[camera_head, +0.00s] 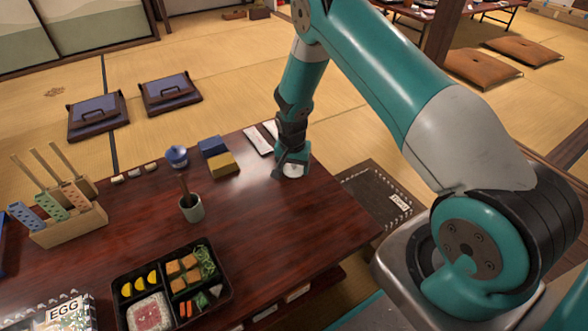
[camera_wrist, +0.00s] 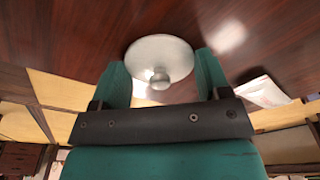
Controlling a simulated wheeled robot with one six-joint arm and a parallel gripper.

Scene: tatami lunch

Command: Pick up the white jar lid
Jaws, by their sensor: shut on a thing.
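The white jar lid (camera_wrist: 160,52) is a round pale disc with a knob, seen between my fingers in the wrist view. It also shows in the head view (camera_head: 292,171), partly hidden under my gripper (camera_head: 291,168). My gripper (camera_wrist: 163,82) points down at the right part of the dark wooden table (camera_head: 270,220). Its two green fingers are closed on the lid, one on each side of the knob. The lid is at or close to the table top; I cannot tell whether it touches the wood.
White folded cloths (camera_head: 262,138) lie just left of my gripper. Blue (camera_head: 212,146) and yellow (camera_head: 223,164) blocks, a blue lidded pot (camera_head: 177,156) and a grey-green cup (camera_head: 191,208) stand farther left. A bento box (camera_head: 172,286) sits at the front. The table's right front is clear.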

